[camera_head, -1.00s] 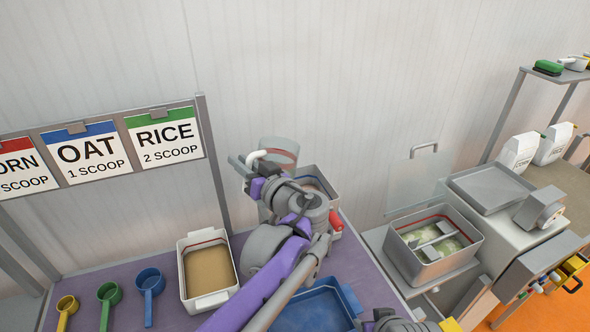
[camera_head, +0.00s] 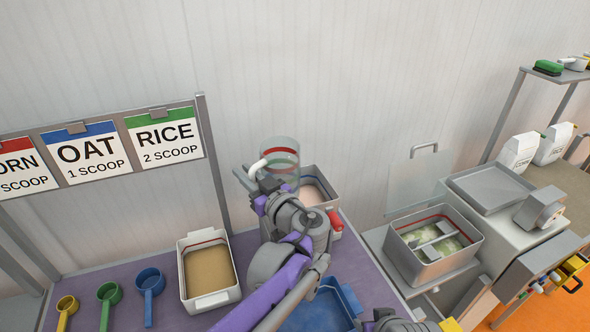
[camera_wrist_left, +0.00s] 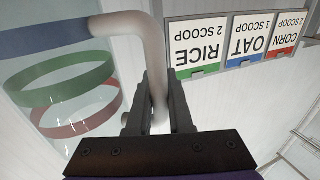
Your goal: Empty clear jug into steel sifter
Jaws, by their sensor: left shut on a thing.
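The clear jug (camera_head: 283,172) has coloured bands and a white handle. It is about upright in the head view, above the back of the purple table, near the wall. My left gripper (camera_head: 250,176) is shut on its handle, which also shows between the fingers (camera_wrist_left: 158,115) in the left wrist view. The clear wall of the jug (camera_wrist_left: 65,75) fills the left of that view; I cannot make out contents. A steel box (camera_head: 432,262) with a red inner line, crossbars and pale contents, apparently the sifter, stands far to the right, apart from the jug.
A white bin of tan grain (camera_head: 208,297) and a blue tray (camera_head: 318,310) are on the purple table (camera_head: 175,310). Another pale bin (camera_head: 325,190) is behind my arm. Several scoops lie at left. A clear panel (camera_head: 412,185) stands behind the steel box.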

